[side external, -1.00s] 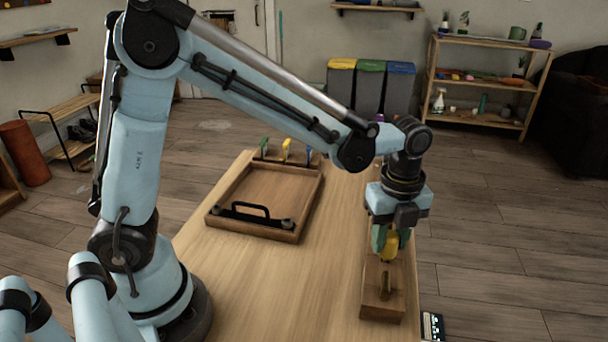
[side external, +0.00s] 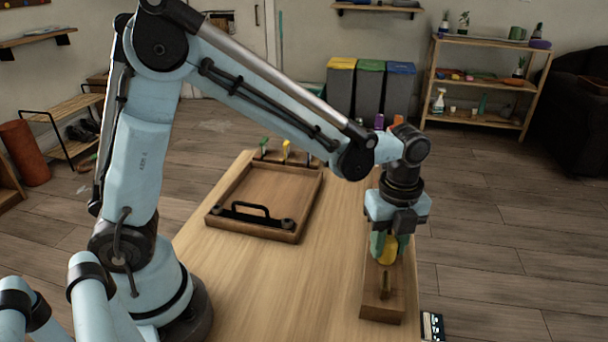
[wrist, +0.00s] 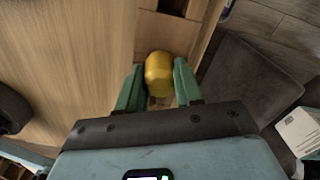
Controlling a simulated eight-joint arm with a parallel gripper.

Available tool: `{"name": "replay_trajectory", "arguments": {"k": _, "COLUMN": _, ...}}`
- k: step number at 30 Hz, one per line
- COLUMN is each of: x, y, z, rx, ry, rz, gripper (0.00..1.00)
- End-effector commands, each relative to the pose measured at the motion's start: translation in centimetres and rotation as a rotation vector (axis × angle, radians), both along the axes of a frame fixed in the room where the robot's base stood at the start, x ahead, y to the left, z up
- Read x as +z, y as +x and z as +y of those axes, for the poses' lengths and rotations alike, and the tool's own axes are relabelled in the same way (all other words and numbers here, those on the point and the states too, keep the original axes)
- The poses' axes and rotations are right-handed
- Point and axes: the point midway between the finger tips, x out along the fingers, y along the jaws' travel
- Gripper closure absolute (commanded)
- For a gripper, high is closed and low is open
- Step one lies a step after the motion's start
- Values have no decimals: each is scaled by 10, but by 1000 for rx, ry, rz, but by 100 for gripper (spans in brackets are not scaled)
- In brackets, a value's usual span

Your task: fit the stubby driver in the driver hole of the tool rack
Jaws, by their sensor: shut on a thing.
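My gripper (side external: 388,251) is over the far part of the wooden tool rack (side external: 383,310) at the table's right edge. Its green fingers are shut on the yellow handle of the stubby driver (side external: 389,246). In the wrist view the rounded yellow handle (wrist: 158,72) sits between the two fingers (wrist: 160,88), above the rack's wood (wrist: 165,34). The driver looks upright, low against the rack. Its lower end and the hole beneath it are hidden, so I cannot tell how deep it sits.
A short upright peg (side external: 384,284) stands on the rack's near part. A dark device (side external: 432,325) is by the right edge. The table's middle is clear.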

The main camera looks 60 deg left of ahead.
Motion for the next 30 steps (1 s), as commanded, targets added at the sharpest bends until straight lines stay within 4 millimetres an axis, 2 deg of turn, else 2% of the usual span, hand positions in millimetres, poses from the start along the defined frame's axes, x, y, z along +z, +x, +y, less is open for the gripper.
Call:
{"name": "replay_trajectory", "arguments": {"k": 1, "x": -1, "y": 0, "z": 0, "rx": 0, "ry": 0, "rz": 0, "gripper": 94}}
{"name": "replay_trajectory", "arguments": {"k": 2, "x": -1, "y": 0, "z": 0, "rx": 0, "ry": 0, "rz": 0, "gripper": 62}}
{"name": "replay_trajectory", "arguments": {"k": 7, "x": -1, "y": 0, "z": 0, "rx": 0, "ry": 0, "rz": 0, "gripper": 36}}
{"name": "replay_trajectory", "arguments": {"k": 16, "x": 0, "y": 0, "z": 0, "rx": 0, "ry": 0, "rz": 0, "gripper": 35}}
{"name": "replay_trajectory", "arguments": {"k": 20, "x": 7, "y": 0, "z": 0, "rx": 0, "ry": 0, "rz": 0, "gripper": 35}}
{"name": "replay_trajectory", "arguments": {"k": 30, "x": 62, "y": 0, "z": 0, "rx": 0, "ry": 0, "rz": 0, "gripper": 35}}
